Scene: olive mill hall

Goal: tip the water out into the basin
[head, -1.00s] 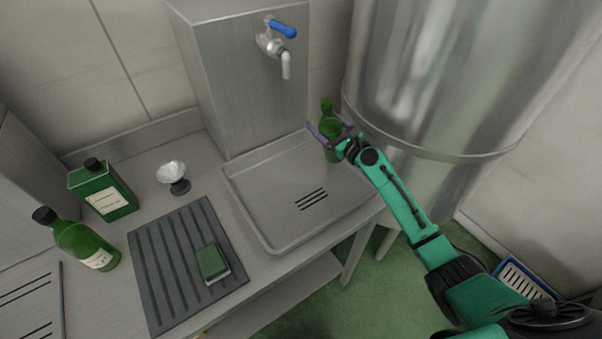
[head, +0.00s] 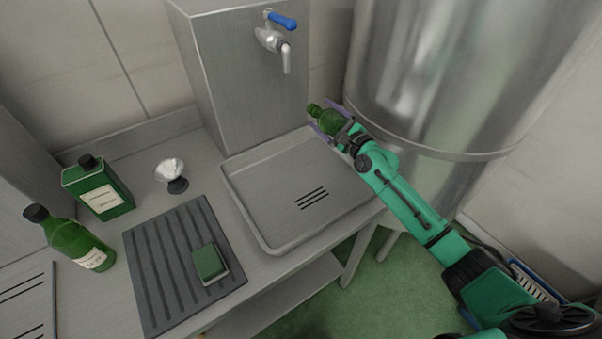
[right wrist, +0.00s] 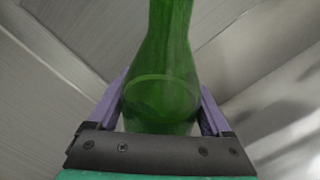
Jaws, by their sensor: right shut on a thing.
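A green glass bottle (head: 328,119) is held by my right gripper (head: 333,122) above the back right part of the basin. The bottle is tilted, its neck pointing up and to the left in the head view. In the right wrist view the bottle (right wrist: 162,75) stands between the two purple fingers, which are shut on its body, and a pale line rings it. Its mouth is outside that view. The shallow steel basin (head: 262,225) has a slotted drain and looks empty. No stream of water shows. My left gripper is not in view.
A tap with a blue lever (head: 282,20) sits on the steel block behind the basin. A large steel tank (head: 440,80) is close right.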

